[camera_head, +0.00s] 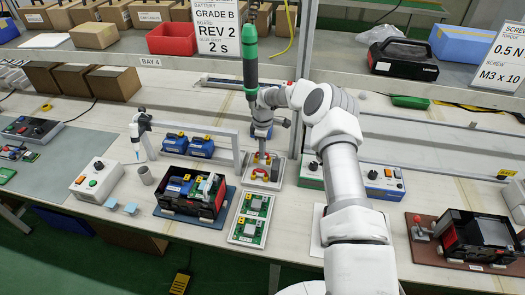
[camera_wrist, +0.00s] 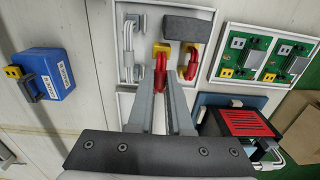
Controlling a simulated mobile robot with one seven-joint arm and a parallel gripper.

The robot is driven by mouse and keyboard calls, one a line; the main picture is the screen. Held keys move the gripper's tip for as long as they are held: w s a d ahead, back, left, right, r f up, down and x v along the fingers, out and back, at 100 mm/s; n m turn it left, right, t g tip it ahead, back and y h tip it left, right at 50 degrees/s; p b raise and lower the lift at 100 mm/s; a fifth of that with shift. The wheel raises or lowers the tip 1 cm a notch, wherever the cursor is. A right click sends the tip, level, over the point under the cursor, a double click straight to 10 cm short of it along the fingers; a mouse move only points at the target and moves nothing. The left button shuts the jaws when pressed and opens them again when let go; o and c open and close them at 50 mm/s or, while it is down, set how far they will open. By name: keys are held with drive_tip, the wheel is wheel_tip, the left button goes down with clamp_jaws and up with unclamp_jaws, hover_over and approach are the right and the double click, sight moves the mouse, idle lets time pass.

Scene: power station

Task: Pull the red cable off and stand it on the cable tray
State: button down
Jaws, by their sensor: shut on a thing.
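My gripper (camera_wrist: 160,72) is shut on a red cable (camera_wrist: 160,63); only a small red part shows between the fingertips. A second red piece (camera_wrist: 187,65) stands just right of the fingers in the wrist view; I cannot tell whether it is the same cable. A yellow connector (camera_wrist: 162,47) shows just beyond the fingertips. All are over a white tray (camera_wrist: 147,18) that also bears a grey block and a white looped cable (camera_wrist: 129,40). In the head view the tray (camera_head: 250,182) lies below my gripper (camera_head: 262,143), with red and yellow pieces on it.
Green circuit boards (camera_head: 250,217) in a white frame lie in front of the tray. A black box (camera_head: 192,193) with parts stands to the left, near blue batteries (camera_head: 201,146) under a grey frame (camera_head: 237,150). A control box (camera_head: 383,183) is to the right.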

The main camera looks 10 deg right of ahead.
drive_tip(key=shift+f, duration=0.15)
drive_tip(key=shift+f+b, duration=1.3)
drive_tip(key=shift+f+b, duration=0.6)
idle(0.6)
drive_tip(key=shift+c, duration=1.8)
unclamp_jaws()
drive_tip(key=shift+r, duration=0.1)
drive_tip(key=shift+r+p, duration=1.7)
drive_tip(key=shift+r, duration=2.75)
drive_tip(key=shift+s, duration=0.15)
